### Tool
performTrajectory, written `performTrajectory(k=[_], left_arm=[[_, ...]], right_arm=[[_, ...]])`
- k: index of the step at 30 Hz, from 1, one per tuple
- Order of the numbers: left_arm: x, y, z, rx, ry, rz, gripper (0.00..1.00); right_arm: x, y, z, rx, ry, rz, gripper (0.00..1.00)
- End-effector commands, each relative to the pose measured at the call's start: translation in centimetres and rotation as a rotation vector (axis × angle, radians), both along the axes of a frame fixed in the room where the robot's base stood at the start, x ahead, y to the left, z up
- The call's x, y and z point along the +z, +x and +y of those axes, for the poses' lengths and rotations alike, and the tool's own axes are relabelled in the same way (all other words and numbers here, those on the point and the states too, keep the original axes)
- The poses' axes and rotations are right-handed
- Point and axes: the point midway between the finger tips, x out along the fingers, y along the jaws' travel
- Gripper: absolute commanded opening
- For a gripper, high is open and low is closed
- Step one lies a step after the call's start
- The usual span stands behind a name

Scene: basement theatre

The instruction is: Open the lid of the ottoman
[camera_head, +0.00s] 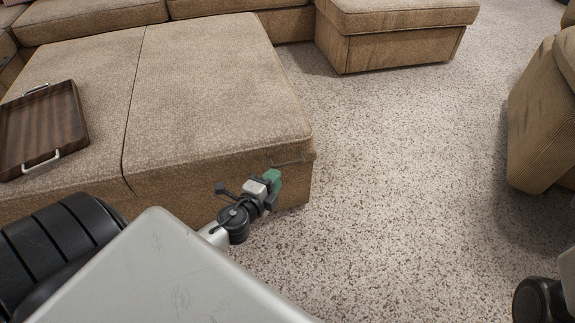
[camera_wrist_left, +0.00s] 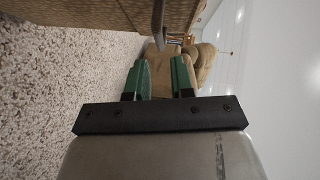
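The ottoman (camera_head: 213,80) is a wide tan woven block at the left of the head view, its top split by a seam into two lids, both lying flat. My left gripper (camera_head: 273,180), with green fingers, is just below the handle in the head view. Its fingers are apart in the wrist view (camera_wrist_left: 160,75), with nothing held between them. My right gripper is not in view.
A dark wooden tray (camera_head: 42,128) with metal handles lies on the ottoman's left lid. A tan sectional sofa (camera_head: 395,30) stands behind, and a tan seat (camera_head: 545,110) at the right. Speckled carpet (camera_head: 400,160) between them is clear.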

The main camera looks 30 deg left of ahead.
Motion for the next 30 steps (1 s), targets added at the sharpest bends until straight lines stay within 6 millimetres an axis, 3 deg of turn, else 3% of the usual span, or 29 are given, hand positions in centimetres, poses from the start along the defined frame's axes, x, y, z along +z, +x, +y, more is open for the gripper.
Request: performTrajectory(k=[6, 12, 24, 28, 30], left_arm=[[-0.6, 4.3, 0.3, 0.000, 0.001, -0.002, 0.23], [-1.1, 6.8, 0.5, 0.000, -0.001, 0.001, 0.23], [-1.1, 7.5, 0.5, 0.001, -0.002, 0.002, 0.23], [-1.1, 7.5, 0.5, 0.001, -0.002, 0.002, 0.03], [-1.1, 7.4, 0.5, 0.000, -0.002, 0.002, 0.00]], right_arm=[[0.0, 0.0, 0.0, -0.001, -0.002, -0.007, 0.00], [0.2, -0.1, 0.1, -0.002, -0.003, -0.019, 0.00], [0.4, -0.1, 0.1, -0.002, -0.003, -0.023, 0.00], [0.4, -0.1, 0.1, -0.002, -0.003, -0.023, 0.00], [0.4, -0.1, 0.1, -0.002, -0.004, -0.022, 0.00]])
